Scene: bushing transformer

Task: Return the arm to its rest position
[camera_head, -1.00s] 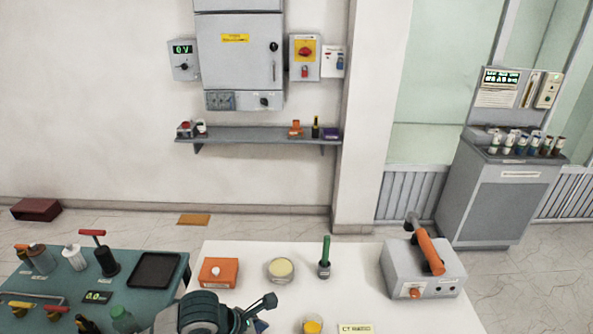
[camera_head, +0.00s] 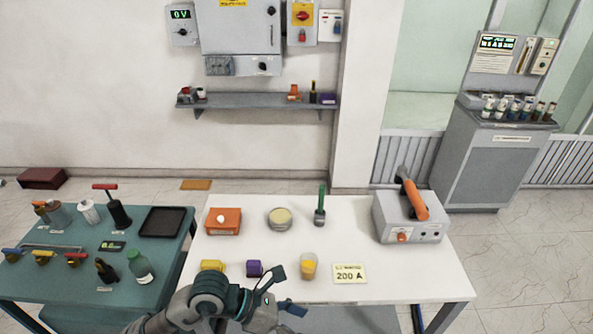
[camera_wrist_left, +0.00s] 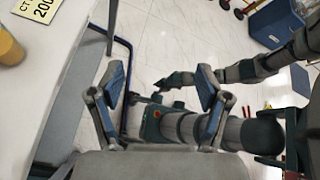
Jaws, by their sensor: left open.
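My left gripper (camera_head: 282,293) is at the bottom middle of the head view, by the front edge of the white table (camera_head: 350,215). Its fingers are spread and nothing shows between them. In the left wrist view both fingers of this gripper (camera_wrist_left: 160,88) stand wide apart, with parts of my own body and floor behind. Another arm of mine comes in from the right of that view; the dark tip at its end, seemingly my right gripper (camera_wrist_left: 176,80), is too small to read. The right gripper does not show in the head view.
Near my left gripper on the white table are a purple block (camera_head: 254,269), a yellow block (camera_head: 212,265), a yellow-filled cup (camera_head: 309,267) and a 200 A card (camera_head: 349,274). A grey tester (camera_head: 408,217) stands at right. A green table (camera_head: 75,275) with bottles adjoins at left.

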